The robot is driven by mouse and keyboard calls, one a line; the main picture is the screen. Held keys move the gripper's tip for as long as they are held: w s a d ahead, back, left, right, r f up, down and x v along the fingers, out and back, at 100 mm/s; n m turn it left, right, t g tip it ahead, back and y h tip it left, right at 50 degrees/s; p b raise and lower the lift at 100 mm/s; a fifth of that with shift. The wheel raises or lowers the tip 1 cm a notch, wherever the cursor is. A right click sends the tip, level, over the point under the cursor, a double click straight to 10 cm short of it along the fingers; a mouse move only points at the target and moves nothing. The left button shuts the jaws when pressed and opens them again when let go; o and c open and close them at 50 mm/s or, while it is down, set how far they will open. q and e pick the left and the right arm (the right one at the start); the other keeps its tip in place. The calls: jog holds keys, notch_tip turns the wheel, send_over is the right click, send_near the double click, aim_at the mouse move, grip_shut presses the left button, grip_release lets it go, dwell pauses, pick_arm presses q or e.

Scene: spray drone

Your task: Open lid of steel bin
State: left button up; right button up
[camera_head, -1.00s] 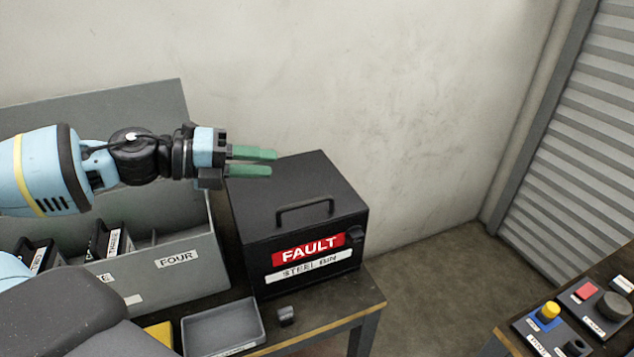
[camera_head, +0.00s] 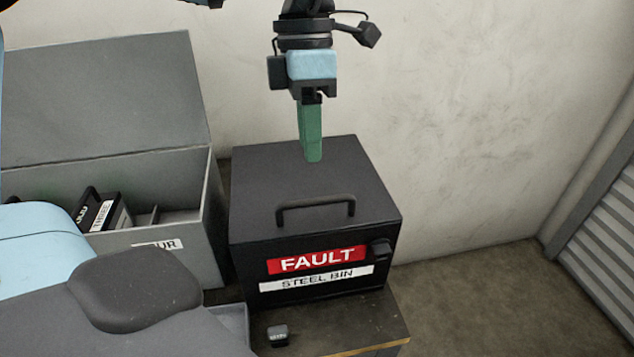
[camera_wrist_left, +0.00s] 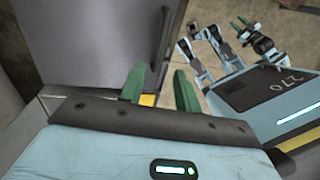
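The steel bin (camera_head: 315,245) is a black box with a red FAULT label and a STEEL BIN label, and its lid (camera_head: 265,180) is closed. A black bar handle (camera_head: 316,205) stands near the lid's front edge. My left gripper (camera_head: 313,158) points down over the rear of the lid, behind the handle and apart from it; its exact height is unclear. In the left wrist view its green fingers (camera_wrist_left: 158,87) are apart with nothing between them. My right gripper (camera_wrist_left: 242,24) shows small there, its green tips apart and empty.
A small dark block (camera_head: 277,336) lies on the table (camera_head: 370,328) before the bin. A wall (camera_head: 480,130) is close behind. Floor is clear at right.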

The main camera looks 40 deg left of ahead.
pick_arm(q)
jog(key=shift+s+d+f, duration=0.15)
jog(key=shift+d+f, duration=0.05)
jog(key=shift+f, duration=1.1)
jog(key=shift+s+d+f, duration=0.15)
jog(key=shift+s+f, duration=0.05)
jog(key=shift+f, duration=1.05)
jog(key=shift+s+d+f, duration=0.15)
jog(key=shift+d+f, duration=0.05)
jog(key=shift+f, duration=1.1)
grip_shut()
